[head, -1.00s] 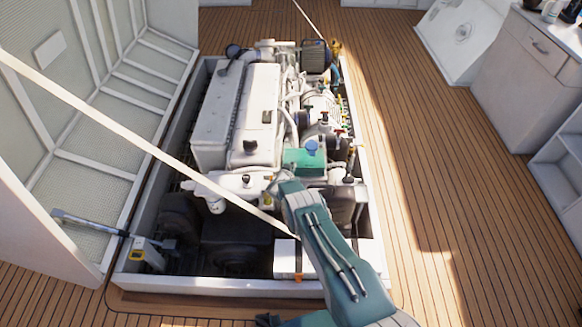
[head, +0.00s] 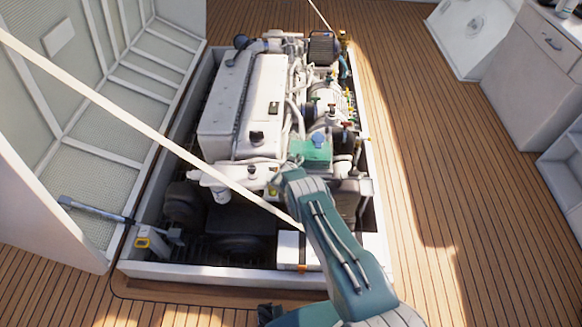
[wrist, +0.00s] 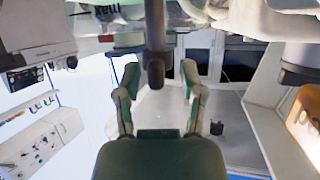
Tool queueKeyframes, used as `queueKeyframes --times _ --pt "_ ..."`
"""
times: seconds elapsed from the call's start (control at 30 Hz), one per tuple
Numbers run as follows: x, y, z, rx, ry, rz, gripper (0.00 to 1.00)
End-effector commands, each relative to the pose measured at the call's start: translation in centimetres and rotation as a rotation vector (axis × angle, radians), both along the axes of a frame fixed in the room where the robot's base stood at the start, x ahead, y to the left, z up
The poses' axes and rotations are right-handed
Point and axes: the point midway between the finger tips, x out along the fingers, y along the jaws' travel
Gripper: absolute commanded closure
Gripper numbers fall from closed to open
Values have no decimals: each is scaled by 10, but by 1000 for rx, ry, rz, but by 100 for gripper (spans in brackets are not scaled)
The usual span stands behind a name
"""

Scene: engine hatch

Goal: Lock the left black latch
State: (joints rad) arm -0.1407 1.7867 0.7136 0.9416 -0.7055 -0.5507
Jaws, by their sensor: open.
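I cannot pick out the left black latch with certainty. In the wrist view a dark, rod-like part with a rounded end (wrist: 155,45) lies in line with the gap between my fingers. I cannot tell whether it is the latch or how far it is from them. My gripper (wrist: 160,72) is open, one green-grey finger on each side of that part, with no grip on it seen. In the head view my teal arm reaches over the engine's near end, beside a green box with a blue cap (head: 318,138). The fingertips are not clear there.
The white engine (head: 228,105) fills an open floor well with a white rim (head: 215,275). A raised hatch panel (head: 85,135) stands on the left. A pale strap (head: 130,113) crosses in front of the engine. A white box (head: 293,248) sits in the well's near end. The wooden floor on the right is clear.

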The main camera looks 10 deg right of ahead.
Motion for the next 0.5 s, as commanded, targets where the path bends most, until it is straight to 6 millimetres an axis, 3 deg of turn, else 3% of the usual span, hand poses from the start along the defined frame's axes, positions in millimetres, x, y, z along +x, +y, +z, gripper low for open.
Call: queueKeyframes --times 0.5 --pt "-41 21 20 0 1 4 49"
